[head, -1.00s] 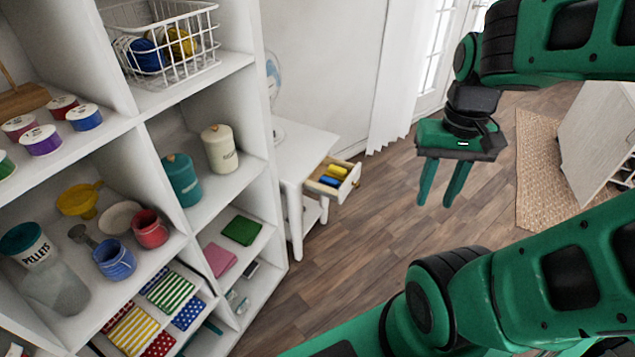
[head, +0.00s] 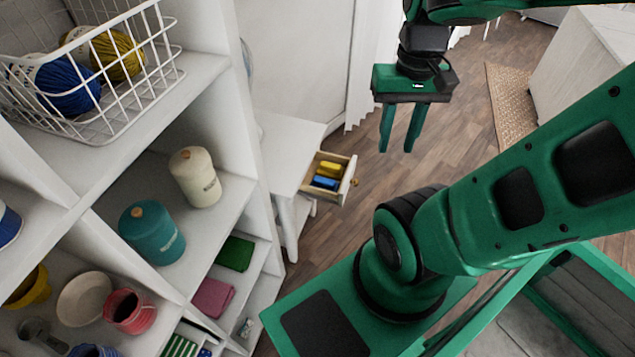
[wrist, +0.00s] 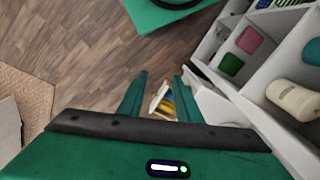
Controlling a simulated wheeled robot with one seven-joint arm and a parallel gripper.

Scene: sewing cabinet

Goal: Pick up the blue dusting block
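The blue dusting block (head: 325,182) lies in the open drawer (head: 341,187) of the small white table, in front of a yellow block (head: 331,169). In the wrist view the drawer (wrist: 156,102) shows between my fingers, with blue and yellow in it, partly hidden by the right finger. My gripper (head: 397,150) hangs with its two green fingers apart and nothing between them. It is well above the floor, up and to the right of the drawer in the head view. The gripper also shows in the wrist view (wrist: 157,75).
A white shelf unit (head: 205,95) stands on the left with a wire basket of yarn (head: 95,70), a teal canister (head: 152,232) and a cream canister (head: 195,177). The drawer has a round knob (head: 354,182). Wooden floor (head: 455,145) is clear right of the drawer.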

